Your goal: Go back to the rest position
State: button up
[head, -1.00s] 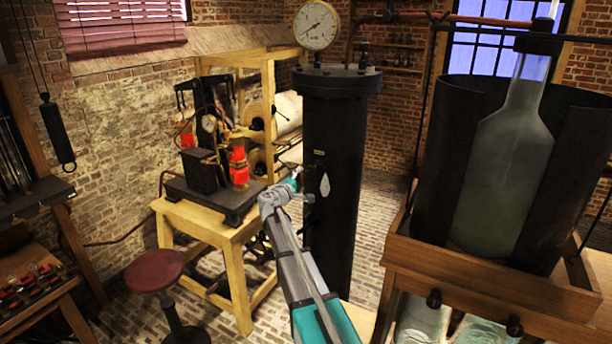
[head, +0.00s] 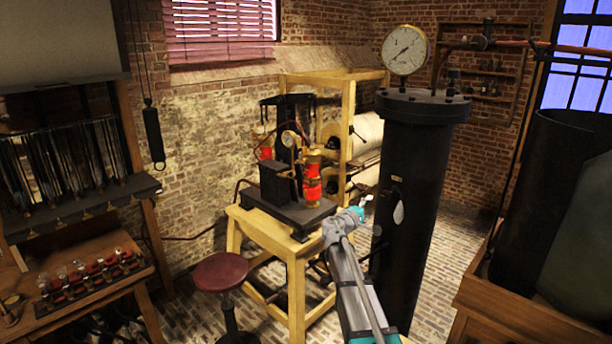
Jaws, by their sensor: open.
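My arm reaches up from the bottom edge, right of centre, in the head view, a grey link with teal parts. My gripper (head: 366,202) is at its far end, small and partly lost against the dark column, between the wooden stand and that column. It is open, and I see nothing held in it. The fingertips are too small to make out clearly.
A tall black column (head: 413,190) with a gauge (head: 404,50) stands right of my arm. A wooden stand (head: 297,262) bears a black apparatus with red parts. A red stool (head: 220,272) is at left front. Brick floor (head: 447,240) shows right of the column.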

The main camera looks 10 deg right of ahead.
jog(key=s+a+f+m+g+y+b, duration=0.2)
jog(key=s+f+m+g+y+b, duration=0.15)
jog(key=s+f, duration=0.65)
jog(key=s+a+f+m+g+y+b, duration=0.25)
jog(key=s+f+b, duration=0.25)
jog(key=s+f, duration=0.45)
jog(key=s+a+f+m+g+y+b, duration=0.1)
jog(key=s+a+f+g+y+b, duration=0.4)
jog(key=s+a+f, duration=0.8)
notch_tip(320, 180, down, 2)
jog(key=s+y+b, duration=0.1)
jog(key=y+b, duration=0.1)
jog(key=y, duration=0.1)
jog(key=shift+s+m, duration=0.4)
